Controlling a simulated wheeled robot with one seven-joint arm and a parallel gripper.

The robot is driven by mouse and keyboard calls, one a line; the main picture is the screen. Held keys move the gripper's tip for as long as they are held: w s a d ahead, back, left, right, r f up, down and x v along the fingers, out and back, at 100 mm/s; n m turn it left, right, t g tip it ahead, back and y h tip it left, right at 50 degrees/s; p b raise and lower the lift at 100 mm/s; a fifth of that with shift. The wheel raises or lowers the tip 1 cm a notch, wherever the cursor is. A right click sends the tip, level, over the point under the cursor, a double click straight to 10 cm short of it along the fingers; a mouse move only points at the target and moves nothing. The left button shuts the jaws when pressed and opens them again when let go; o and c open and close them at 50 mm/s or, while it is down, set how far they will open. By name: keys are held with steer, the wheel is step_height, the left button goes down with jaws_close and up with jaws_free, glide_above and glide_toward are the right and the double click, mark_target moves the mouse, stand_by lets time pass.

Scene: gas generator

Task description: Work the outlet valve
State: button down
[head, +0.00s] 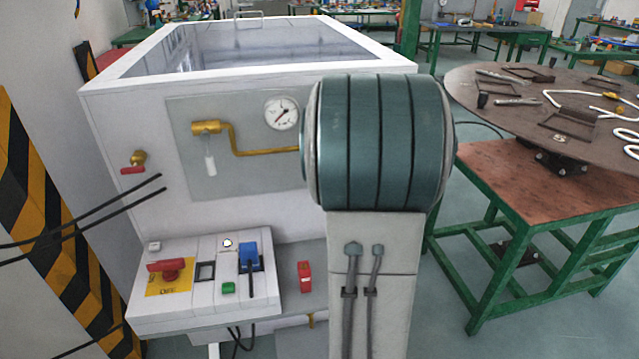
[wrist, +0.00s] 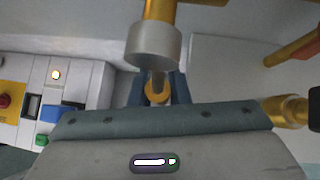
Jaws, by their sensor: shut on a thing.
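In the wrist view, the dark blue fingers of my gripper (wrist: 158,90) stand on both sides of a small rounded brass part (wrist: 157,94) and are shut on it. It sits just below a grey cylindrical collar (wrist: 153,45) on a brass pipe (wrist: 160,9); I take this to be the outlet valve. The far side of the grip is hidden. In the head view, my arm covers the gripper and this valve. The white generator tank (head: 110,115) stands behind my arm, with a brass pipe (head: 262,151) and a round gauge (head: 281,113) on its front.
A brass tap with a red handle (head: 133,169) is on the tank's left. Below is a control box (head: 205,308) with a red switch (head: 166,268). A red block (head: 305,276) is beside it. A green-legged table (head: 530,183) stands at right, with clear floor in front.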

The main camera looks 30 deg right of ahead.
steer(key=c, duration=1.4)
jaws_free()
steer(key=shift+o, duration=0.2)
steer(key=shift+r, duration=0.2)
